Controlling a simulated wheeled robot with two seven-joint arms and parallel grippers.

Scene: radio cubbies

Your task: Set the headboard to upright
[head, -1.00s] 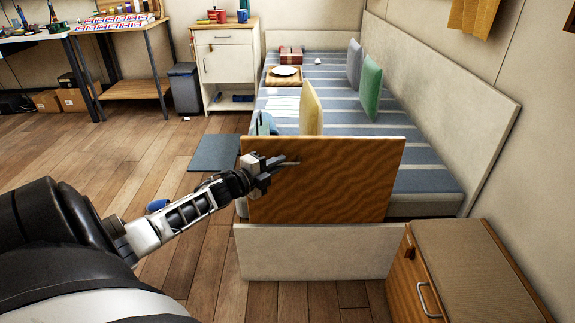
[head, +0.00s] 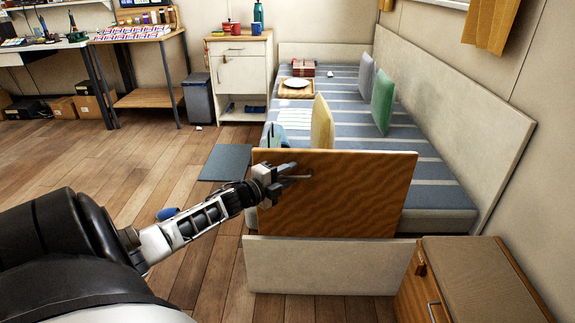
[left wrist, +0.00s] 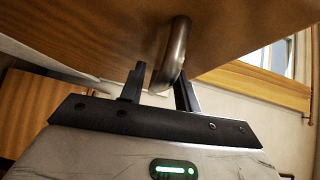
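The headboard is a brown wooden panel (head: 340,205) at the near end of the bed, above a pale end board (head: 330,265). It stands raised; I cannot tell its exact tilt. A small metal handle (head: 300,176) is on its near face, toward the upper left. My left gripper (head: 285,178) is at this handle. In the left wrist view, the curved handle (left wrist: 175,50) reaches between the fingers of the left gripper (left wrist: 160,85). The fingers are apart, with the handle close to the right one; contact is unclear. The wooden panel (left wrist: 90,30) fills the upper part there. My right gripper is not in view.
The bed (head: 430,190) holds pillows and a tray (head: 295,88). A low wooden cabinet (head: 475,280) stands at the near right. A white cabinet (head: 240,80) and grey bin (head: 198,98) stand behind. The floor left of the bed is mostly clear, with a dark mat (head: 226,162).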

